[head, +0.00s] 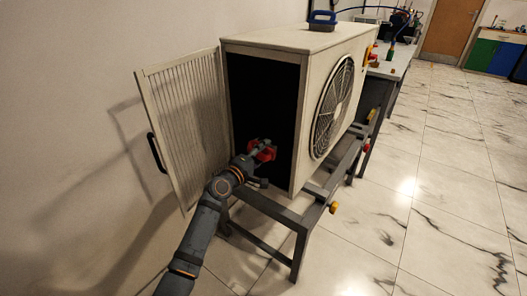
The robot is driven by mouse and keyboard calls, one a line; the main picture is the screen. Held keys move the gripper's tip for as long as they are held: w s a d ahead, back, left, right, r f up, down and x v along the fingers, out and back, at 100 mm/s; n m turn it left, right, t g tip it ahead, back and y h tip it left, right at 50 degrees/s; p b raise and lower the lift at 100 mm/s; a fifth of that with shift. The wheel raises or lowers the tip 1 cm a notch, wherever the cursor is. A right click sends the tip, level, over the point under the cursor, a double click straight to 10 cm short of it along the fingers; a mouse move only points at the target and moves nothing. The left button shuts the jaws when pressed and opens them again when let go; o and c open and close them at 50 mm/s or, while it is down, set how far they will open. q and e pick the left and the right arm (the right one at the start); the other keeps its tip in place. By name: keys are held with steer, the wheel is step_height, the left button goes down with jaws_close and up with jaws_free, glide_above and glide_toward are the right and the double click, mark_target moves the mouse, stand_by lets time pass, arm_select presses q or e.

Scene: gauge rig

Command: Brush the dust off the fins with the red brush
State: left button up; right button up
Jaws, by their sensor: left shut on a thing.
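The red brush (264,154) is at the open, dark end of the white fan unit (285,40). My left gripper (256,157) is shut on the brush, in front of the dark opening near its lower part. The gripper fingers are small here and partly hidden by the wrist. A ribbed panel (184,125) with vertical lines, likely the fins, stands at the left of the opening, with a black handle (156,152) on its left edge. Dust on it is too small to tell. My right gripper is not in view.
The unit stands on a grey metal frame (290,222) with yellow and red knobs. A bench (396,62) with hoses is behind at right. The tiled floor (440,170) at right is clear.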

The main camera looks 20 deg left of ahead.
arm_select(q)
steer(key=shift+f+b, duration=4.15)
steer(key=shift+f, duration=0.7)
steer(key=shift+r, duration=0.1)
steer(key=shift+s+a+p, duration=0.1)
steer(key=shift+s+p, duration=0.15)
steer(key=shift+p, duration=0.05)
steer(key=p, duration=0.1)
glide_toward(269, 168)
steer(key=shift+w+r, duration=0.15)
steer(key=shift+w, duration=0.2)
steer(key=shift+p+v, duration=0.3)
steer(key=shift+v, duration=1.15)
steer(key=shift+s, duration=0.1)
